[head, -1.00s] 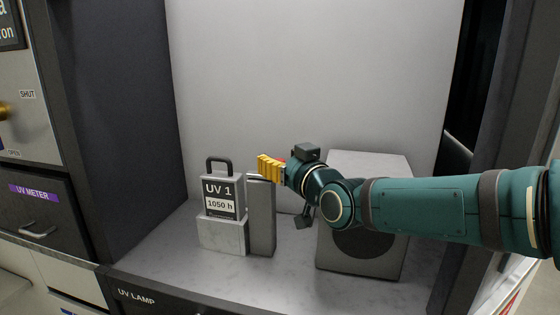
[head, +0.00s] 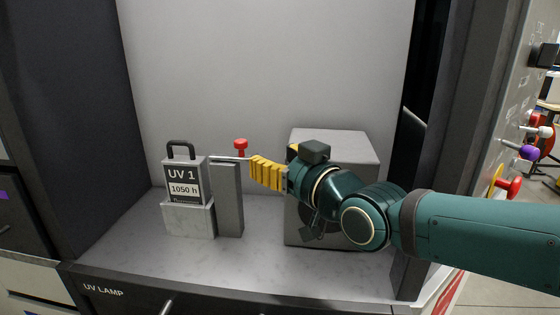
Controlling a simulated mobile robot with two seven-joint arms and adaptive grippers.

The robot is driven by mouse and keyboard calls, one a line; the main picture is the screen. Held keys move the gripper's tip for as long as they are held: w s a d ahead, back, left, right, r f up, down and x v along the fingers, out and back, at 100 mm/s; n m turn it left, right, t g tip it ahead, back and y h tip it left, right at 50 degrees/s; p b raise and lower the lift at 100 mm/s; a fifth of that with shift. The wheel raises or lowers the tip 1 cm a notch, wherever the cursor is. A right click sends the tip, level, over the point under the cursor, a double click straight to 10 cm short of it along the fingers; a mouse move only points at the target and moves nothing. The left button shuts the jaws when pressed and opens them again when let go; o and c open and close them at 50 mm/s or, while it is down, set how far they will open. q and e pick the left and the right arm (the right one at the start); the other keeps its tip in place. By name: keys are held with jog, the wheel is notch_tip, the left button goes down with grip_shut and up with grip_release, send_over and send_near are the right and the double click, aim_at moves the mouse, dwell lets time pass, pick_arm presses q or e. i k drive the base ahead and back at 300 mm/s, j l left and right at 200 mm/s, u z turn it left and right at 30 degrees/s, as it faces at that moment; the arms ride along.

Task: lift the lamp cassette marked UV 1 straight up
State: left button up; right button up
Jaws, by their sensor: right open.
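The lamp cassette marked UV 1 (head: 184,180) is a grey block with a dark label reading 1050 h and a dark loop handle (head: 181,147) on top. It stands upright, its lower part in a pale stone-like holder (head: 188,221). Just right of it is a grey post (head: 228,203) with a thin lever and a red knob (head: 240,145) at its top. My right gripper (head: 262,172), with yellow fingers, is right of the post and apart from the cassette. It holds nothing that I can see. My left gripper is out of view.
A grey box (head: 345,145) with a dark round front stands behind my right arm. Dark side walls (head: 70,120) bound the bay. The bay floor (head: 265,270) is clear in front. Colored knobs (head: 508,187) are on a panel at far right.

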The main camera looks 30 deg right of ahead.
aim_at(187, 178)
jog(key=k+l, duration=0.15)
jog(key=k, duration=0.35)
jog(key=k+l, duration=0.15)
jog(key=k, duration=0.35)
